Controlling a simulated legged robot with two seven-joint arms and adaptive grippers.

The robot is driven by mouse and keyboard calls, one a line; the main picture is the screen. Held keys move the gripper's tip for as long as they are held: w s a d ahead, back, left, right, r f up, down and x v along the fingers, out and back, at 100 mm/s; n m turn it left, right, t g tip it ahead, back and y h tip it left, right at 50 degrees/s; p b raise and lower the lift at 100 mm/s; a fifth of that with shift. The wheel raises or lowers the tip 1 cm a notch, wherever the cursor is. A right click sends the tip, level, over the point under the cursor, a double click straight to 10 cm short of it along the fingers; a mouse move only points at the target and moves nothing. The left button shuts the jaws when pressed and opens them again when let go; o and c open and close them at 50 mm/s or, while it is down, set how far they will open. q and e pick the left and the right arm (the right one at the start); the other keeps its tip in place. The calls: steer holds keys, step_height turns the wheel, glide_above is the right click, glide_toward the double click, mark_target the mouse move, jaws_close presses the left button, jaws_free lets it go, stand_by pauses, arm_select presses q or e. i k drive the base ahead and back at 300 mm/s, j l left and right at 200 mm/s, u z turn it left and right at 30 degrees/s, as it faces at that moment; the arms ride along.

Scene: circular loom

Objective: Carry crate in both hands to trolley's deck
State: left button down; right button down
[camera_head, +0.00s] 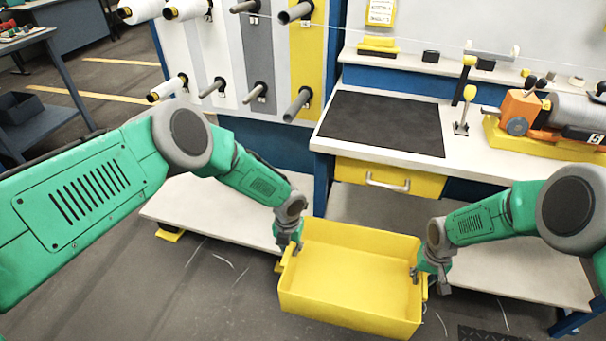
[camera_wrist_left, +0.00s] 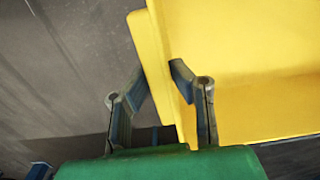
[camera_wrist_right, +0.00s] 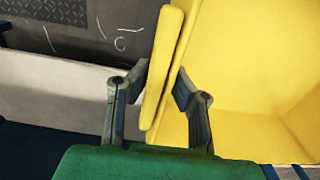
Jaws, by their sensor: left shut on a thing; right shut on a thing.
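The yellow crate (camera_head: 345,308) is open-topped, looks empty and sits between my two hands low in the head view. My left gripper (camera_head: 293,248) is shut on its left side wall, and my right gripper (camera_head: 418,272) is shut on its right side. In the left wrist view the fingers (camera_wrist_left: 160,75) straddle the rim of the crate (camera_wrist_left: 245,70). In the right wrist view the fingers (camera_wrist_right: 161,78) straddle the opposite rim of the crate (camera_wrist_right: 250,85). I cannot tell for sure which surface is the trolley's deck.
A workbench (camera_head: 300,140) with a black mat (camera_head: 385,123) and a yellow drawer (camera_head: 388,178) stands ahead. Low white boards (camera_head: 215,212) lie beneath and beside it. Spool pegs (camera_head: 259,92) stick out at upper left. A dark blue shelf unit (camera_head: 60,125) stands far left.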

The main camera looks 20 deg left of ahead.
mark_target(227, 210)
steer(key=u, duration=0.9)
steer(key=i+j+u, duration=0.15)
steer(key=u, duration=0.8)
steer(key=i+u, duration=0.2)
steer(key=i, duration=0.35)
steer(key=i+l+u, duration=0.2)
steer(key=i, duration=0.4)
steer(key=i+j+z, duration=0.1)
steer(key=i+z, duration=0.15)
steer(key=i, duration=0.2)
steer(key=i+j+z, duration=0.25)
steer(key=i, duration=0.15)
steer(key=i+z, duration=0.1)
steer(key=z, duration=0.3)
steer(key=i+z, duration=0.1)
steer(key=z, duration=0.25)
steer(key=i+z, duration=0.15)
steer(key=z, duration=0.9)
